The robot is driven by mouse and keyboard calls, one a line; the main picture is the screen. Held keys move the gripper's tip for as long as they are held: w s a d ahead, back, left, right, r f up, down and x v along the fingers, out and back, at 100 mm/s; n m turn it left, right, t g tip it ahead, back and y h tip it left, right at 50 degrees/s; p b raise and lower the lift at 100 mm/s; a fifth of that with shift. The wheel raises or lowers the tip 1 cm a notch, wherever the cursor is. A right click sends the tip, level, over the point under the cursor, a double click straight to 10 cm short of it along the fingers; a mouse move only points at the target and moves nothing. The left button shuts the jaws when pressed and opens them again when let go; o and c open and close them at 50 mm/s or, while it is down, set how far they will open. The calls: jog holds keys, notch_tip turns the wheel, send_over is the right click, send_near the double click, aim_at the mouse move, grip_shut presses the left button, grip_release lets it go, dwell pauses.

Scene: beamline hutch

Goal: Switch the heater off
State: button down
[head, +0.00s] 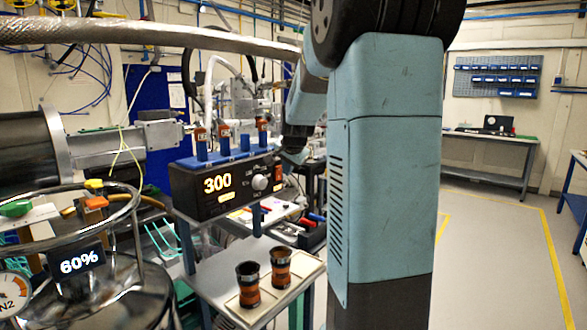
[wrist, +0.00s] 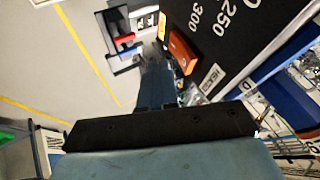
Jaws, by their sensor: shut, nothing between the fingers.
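The heater control box (head: 222,190) is black, with a glowing display reading 300 and a round grey knob (head: 260,182). An orange-red rocker switch (head: 278,174) sits at the right end of its front panel. In the wrist view the switch (wrist: 182,52) stands out from the black panel, close beside my fingertips. My gripper (wrist: 157,72) is shut and empty, pointing toward the switch. In the head view my gripper (head: 290,156) is at the box's right end, partly hidden by my arm. I cannot tell whether the fingers touch the switch.
Two dark cups with orange bands (head: 264,278) stand on a tray below. A steel vessel with a 60% display (head: 80,262) is at left. Floor at right is clear.

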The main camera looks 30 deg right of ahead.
jog(key=shift+w+a, duration=0.25)
jog(key=shift+w, duration=0.45)
jog(key=shift+r, duration=0.1)
jog(key=shift+w+a+r, duration=0.1)
jog(key=shift+w+a, duration=0.05)
jog(key=shift+w, duration=0.2)
jog(key=shift+r, duration=0.15)
jog(key=shift+r, duration=0.7)
jog(key=shift+s, duration=0.1)
